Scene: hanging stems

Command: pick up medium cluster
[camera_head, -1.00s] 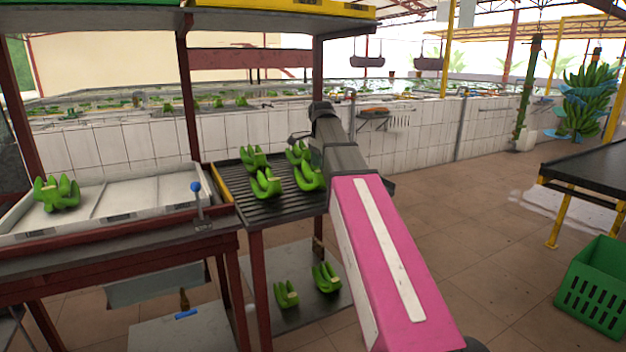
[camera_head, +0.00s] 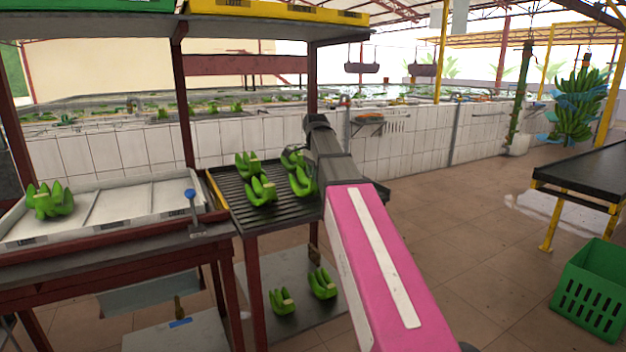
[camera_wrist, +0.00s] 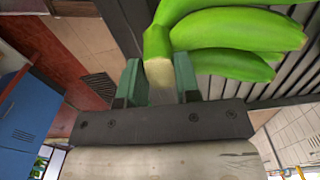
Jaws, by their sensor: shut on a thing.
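In the wrist view, a green banana cluster (camera_wrist: 230,38) has its pale cut crown (camera_wrist: 160,72) between the two green fingers of my gripper (camera_wrist: 159,82). My gripper is shut on this crown, and the bananas point away to the right over a dark slatted surface. In the head view, several green clusters rest on the slatted rack (camera_head: 285,210): one at the back left (camera_head: 248,164), one at the front left (camera_head: 261,190), one at the front right (camera_head: 302,182) and one at the back right (camera_head: 292,160), partly behind my arm. My fingers are hidden there, so which one I hold is unclear.
A white tray (camera_head: 120,205) with another cluster (camera_head: 49,200) stands left of the rack, near a blue-knobbed lever (camera_head: 190,195). Two clusters lie on the lower shelf (camera_head: 250,285). A green crate (camera_head: 590,290) and dark table (camera_head: 590,172) stand right.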

